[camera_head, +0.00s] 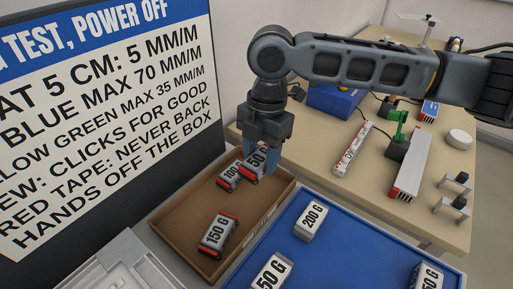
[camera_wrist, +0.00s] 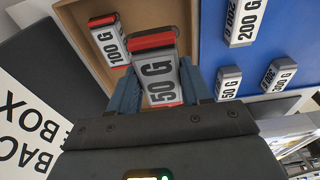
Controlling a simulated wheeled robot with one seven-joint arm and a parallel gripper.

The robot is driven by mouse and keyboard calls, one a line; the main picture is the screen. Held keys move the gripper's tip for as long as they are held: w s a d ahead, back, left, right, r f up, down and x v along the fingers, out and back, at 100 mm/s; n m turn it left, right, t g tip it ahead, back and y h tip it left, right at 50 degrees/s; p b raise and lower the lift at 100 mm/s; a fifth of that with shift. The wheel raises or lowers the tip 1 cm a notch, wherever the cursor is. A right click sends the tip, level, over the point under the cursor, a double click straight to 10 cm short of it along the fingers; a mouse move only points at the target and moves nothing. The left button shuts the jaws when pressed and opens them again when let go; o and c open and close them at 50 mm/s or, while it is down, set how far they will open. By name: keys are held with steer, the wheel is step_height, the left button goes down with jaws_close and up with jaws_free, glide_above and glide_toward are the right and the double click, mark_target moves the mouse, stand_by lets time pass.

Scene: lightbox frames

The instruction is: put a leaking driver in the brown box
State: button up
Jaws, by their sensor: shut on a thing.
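My gripper (camera_head: 268,160) points down over the far part of the brown box (camera_head: 188,257). It is shut on a white driver with red ends marked 50 G (camera_head: 256,163). In the wrist view this 50 G driver (camera_wrist: 158,82) sits between my blue fingers. Whether it touches the box floor I cannot tell. A 100 G driver (camera_head: 229,176) with red ends lies in the brown box just left of it. A 150 G driver (camera_head: 218,234), also with red ends, lies in the near part of the box.
A blue tray (camera_head: 345,262) right of the box holds several white weight-marked blocks, one marked 200 G (camera_head: 311,221). A tan table (camera_head: 365,190) behind carries a ruler-like strip, a white bar and small stands. A lettered board (camera_head: 105,110) rises at left.

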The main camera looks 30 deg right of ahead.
steer(key=shift+f+b, duration=2.2)
steer(key=shift+f, duration=0.65)
steer(key=o, duration=1.1)
steer(key=shift+w+d+r, duration=0.1)
steer(key=shift+d+r, duration=0.05)
steer(key=shift+r, duration=1.15)
steer(key=shift+d+r, duration=0.15)
steer(key=shift+r, duration=1.2)
steer(key=shift+w+d+r, duration=0.1)
steer(key=shift+d+r, duration=0.05)
steer(key=shift+r, duration=1.15)
